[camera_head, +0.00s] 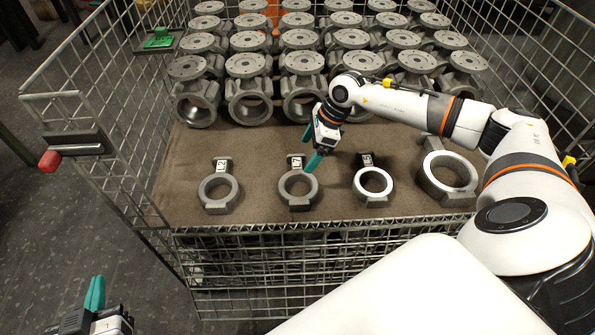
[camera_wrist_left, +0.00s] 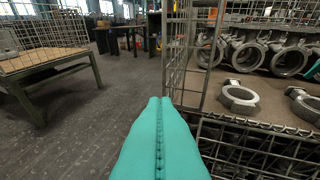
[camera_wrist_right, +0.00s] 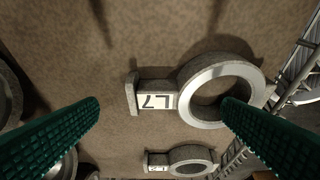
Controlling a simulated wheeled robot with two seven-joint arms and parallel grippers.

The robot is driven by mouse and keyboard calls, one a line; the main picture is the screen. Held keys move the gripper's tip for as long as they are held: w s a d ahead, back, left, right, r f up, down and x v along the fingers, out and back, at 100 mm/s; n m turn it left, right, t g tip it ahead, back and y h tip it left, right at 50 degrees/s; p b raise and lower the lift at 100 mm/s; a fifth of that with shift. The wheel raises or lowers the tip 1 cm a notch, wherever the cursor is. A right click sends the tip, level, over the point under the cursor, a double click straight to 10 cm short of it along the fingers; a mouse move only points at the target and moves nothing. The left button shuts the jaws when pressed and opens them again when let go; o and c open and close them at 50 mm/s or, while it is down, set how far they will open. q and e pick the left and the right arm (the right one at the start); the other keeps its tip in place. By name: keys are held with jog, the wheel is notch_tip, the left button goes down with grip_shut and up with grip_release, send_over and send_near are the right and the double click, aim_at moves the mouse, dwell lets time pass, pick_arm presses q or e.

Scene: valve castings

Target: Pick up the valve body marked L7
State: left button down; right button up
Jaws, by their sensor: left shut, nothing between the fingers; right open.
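The valve body marked L7 (camera_wrist_right: 155,101) lies flat in the right wrist view, its white label on the neck and its ring to the right. In the head view it appears to be the second small casting from the left (camera_head: 298,201) in the front row, though its label is hard to read there. My right gripper (camera_head: 310,148) is open and above it, fingers spread; in the right wrist view the right finger overlaps part of the ring. My left gripper (camera_head: 95,293) is shut and empty, outside the crate at lower left; its fingertips show in the left wrist view (camera_wrist_left: 160,101).
Similar small castings lie left (camera_head: 219,205) and right (camera_head: 373,199), with a larger ring casting (camera_head: 434,188) further right. Several flanged valve bodies (camera_head: 248,64) fill the crate's back. Wire mesh walls (camera_head: 90,85) enclose the brown crate floor (camera_head: 180,175).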

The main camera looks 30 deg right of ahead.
aim_at(298, 164)
jog(key=b+x, duration=0.1)
jog(key=x, duration=0.4)
jog(key=shift+w+a+b, duration=0.2)
jog(key=shift+a+b, duration=0.05)
jog(key=shift+b, duration=0.1)
jog(key=shift+a+f, duration=0.1)
jog(key=shift+f, duration=0.15)
grip_shut()
pick_arm(q)
notch_tip(298, 164, up, 7)
jog(key=w+d+t+h, duration=0.1)
jog(key=t, duration=0.4)
jog(key=shift+w+d+h, duration=0.15)
jog(key=shift+d+h, duration=0.05)
jog(key=shift+h, duration=0.2)
pick_arm(e)
jog(key=shift+w+r, duration=0.15)
jog(key=shift+r, duration=0.05)
